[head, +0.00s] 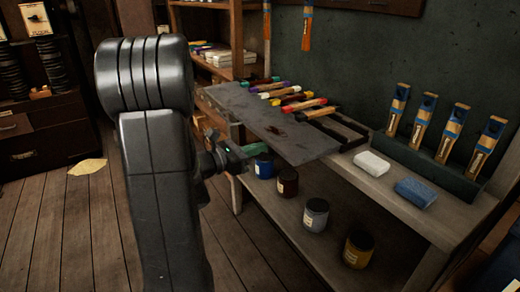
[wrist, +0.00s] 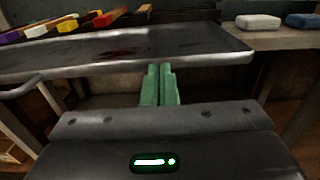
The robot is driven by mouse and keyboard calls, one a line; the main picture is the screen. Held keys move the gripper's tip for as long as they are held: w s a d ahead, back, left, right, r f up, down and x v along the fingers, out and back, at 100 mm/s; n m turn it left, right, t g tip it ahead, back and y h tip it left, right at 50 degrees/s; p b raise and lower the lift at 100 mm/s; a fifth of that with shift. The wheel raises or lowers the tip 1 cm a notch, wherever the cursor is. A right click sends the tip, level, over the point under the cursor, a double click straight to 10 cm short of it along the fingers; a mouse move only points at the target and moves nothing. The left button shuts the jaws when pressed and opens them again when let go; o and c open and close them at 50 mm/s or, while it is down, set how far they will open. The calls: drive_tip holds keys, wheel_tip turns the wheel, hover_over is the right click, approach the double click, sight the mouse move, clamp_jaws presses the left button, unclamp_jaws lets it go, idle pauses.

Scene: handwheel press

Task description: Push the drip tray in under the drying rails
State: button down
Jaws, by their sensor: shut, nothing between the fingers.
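The drip tray (head: 255,122) is a flat dark grey sheet with a dark stain, lying on the bench and jutting past its front edge. In the wrist view the tray (wrist: 190,45) spans the picture, with a bar handle (wrist: 22,88) at its left front. The dark drying rails (head: 347,128) stand behind it, with several colour-handled brushes (head: 300,104) on them. My gripper (wrist: 158,68) is shut and empty, its green fingers at the tray's front edge. I cannot tell whether they touch it. In the head view my arm hides part of the tray's front side.
A white sponge (head: 371,163) and a blue sponge (head: 415,193) lie on the bench right of the tray. Several brushes stand in a rack (head: 430,165) behind them. Paint jars (head: 316,215) stand on the lower shelf. The wooden floor (head: 60,230) at left is mostly clear.

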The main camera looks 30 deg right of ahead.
sight(284, 141)
drive_tip(key=shift+d, duration=0.5)
drive_tip(key=shift+d, duration=0.1)
drive_tip(key=d, duration=0.5)
drive_tip(key=d+b, duration=0.1)
drive_tip(key=d, duration=0.2)
drive_tip(key=shift+w+d, duration=0.2)
drive_tip(key=shift+w, duration=0.15)
drive_tip(key=shift+a, duration=0.1)
